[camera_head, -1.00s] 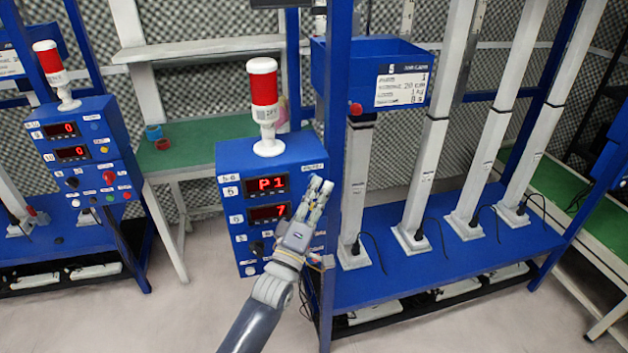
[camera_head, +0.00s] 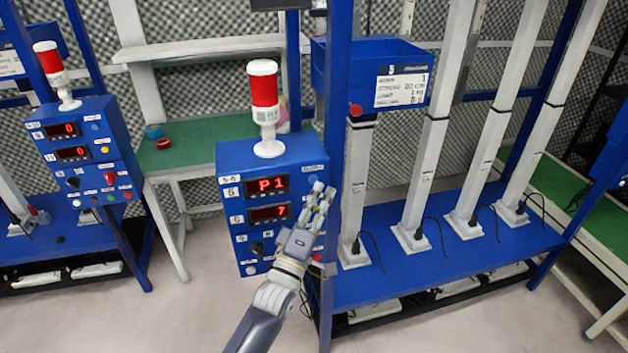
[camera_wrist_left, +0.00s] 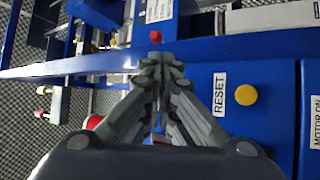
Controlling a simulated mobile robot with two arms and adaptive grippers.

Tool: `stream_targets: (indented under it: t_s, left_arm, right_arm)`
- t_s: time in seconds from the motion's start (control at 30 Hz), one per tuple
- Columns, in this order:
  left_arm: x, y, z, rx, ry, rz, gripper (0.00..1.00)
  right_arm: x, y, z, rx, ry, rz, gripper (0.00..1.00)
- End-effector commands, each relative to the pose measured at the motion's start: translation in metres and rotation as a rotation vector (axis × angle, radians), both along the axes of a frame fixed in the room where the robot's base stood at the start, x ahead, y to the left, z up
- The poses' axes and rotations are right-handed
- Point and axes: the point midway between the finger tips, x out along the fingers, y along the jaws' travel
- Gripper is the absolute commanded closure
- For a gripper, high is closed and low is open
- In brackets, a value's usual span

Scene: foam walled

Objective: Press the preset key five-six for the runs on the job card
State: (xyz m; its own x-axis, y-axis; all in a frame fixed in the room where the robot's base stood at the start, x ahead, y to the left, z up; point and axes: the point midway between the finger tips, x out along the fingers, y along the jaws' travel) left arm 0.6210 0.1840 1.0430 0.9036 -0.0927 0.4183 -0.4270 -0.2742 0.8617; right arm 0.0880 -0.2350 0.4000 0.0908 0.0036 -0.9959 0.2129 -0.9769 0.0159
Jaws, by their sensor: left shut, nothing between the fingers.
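The blue control box (camera_head: 235,163) labelled 5-6 stands in the middle of the head view, with a red-and-white signal lamp (camera_head: 264,105) on top. Its upper display (camera_head: 267,185) reads P1; the lower display (camera_head: 270,213) seems to read 7. My left gripper (camera_head: 323,190) is shut and empty, with its fingertips at the right side of the box front. It hides that part of the panel. In the left wrist view a yellow button (camera_wrist_left: 245,95) beside a RESET label is right of the shut fingers (camera_wrist_left: 158,65). The job card (camera_head: 402,87) is on a blue bin; its small print is blurred.
A blue post (camera_head: 340,130) stands close right of the box. Several white columns (camera_head: 432,150) with cables stand on the blue bench (camera_head: 400,275). A similar control box (camera_head: 95,135) is at the left. A green table (camera_head: 190,140) holds small coloured items behind.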

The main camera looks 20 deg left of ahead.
Motion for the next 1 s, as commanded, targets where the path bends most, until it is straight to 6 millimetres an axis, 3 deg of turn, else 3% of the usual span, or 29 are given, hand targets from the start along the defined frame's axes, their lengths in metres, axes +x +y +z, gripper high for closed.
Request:
stream_targets:
  t_s: [0.5, 1.0]
  left_arm:
    - [-0.038, -0.026, 0.001, -0.001, 0.002, -0.001, 1.0]
    - [-0.041, -0.028, 0.0, -0.001, 0.0, 0.0, 1.0]
  right_arm:
    - [0.0, 0.0, 0.018, 0.0, 0.0, 0.0, 0.68]
    - [0.0, 0.0, 0.018, 0.0, 0.0, 0.0, 0.68]
